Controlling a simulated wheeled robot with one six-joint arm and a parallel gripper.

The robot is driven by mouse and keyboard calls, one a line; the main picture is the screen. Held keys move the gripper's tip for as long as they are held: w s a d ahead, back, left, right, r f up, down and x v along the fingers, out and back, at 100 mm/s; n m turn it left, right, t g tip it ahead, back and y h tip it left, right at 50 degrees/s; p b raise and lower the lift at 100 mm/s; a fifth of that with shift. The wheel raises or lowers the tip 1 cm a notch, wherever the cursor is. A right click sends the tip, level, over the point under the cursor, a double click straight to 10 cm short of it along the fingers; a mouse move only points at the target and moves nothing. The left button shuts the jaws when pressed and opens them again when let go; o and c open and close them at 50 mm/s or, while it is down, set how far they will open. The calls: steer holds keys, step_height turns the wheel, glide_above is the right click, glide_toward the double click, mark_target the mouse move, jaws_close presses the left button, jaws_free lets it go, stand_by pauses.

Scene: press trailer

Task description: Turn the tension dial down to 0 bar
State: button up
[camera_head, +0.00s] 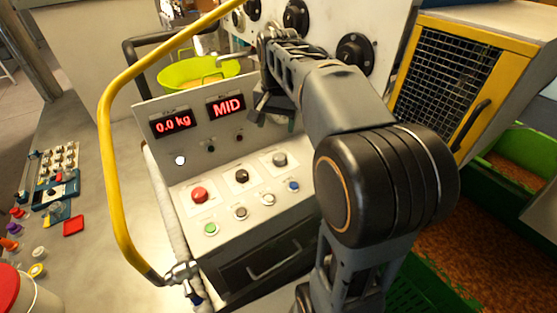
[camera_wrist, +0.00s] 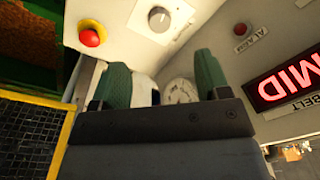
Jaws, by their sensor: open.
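A round pale dial (camera_wrist: 181,92) with markings shows between my fingers in the wrist view, its lower part hidden by the gripper. A grey knob on a white scale plate (camera_wrist: 160,18) sits above it in that view. No label is readable on either, so I cannot tell which is the tension dial. My gripper (camera_wrist: 160,82) is open, its two green-padded fingers apart, with nothing held. In the head view my gripper (camera_head: 272,108) is at the right end of the display panel, partly hidden by my arm. I cannot tell whether it touches the dial.
The control panel shows a red "0.0 kg" display (camera_head: 173,123) and a "MID" display (camera_head: 226,106). Its sloped face carries a red button (camera_head: 199,194), knobs and smaller buttons. A yellow rail (camera_head: 110,160) curves at left. A yellow-framed mesh guard (camera_head: 465,75) stands at right.

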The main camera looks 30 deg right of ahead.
mark_target(279, 157)
steer(key=shift+m+g, duration=0.4)
steer(key=shift+m, duration=0.4)
steer(key=w+f, duration=0.1)
steer(key=f, duration=0.3)
steer(key=d+f, duration=0.1)
steer(key=f, duration=0.4)
steer(key=w+d+f, duration=0.1)
steer(key=f, duration=0.4)
steer(key=shift+w+f, duration=0.15)
steer(key=shift+w, duration=0.15)
steer(key=c, duration=0.9)
steer(key=shift+n, duration=0.3)
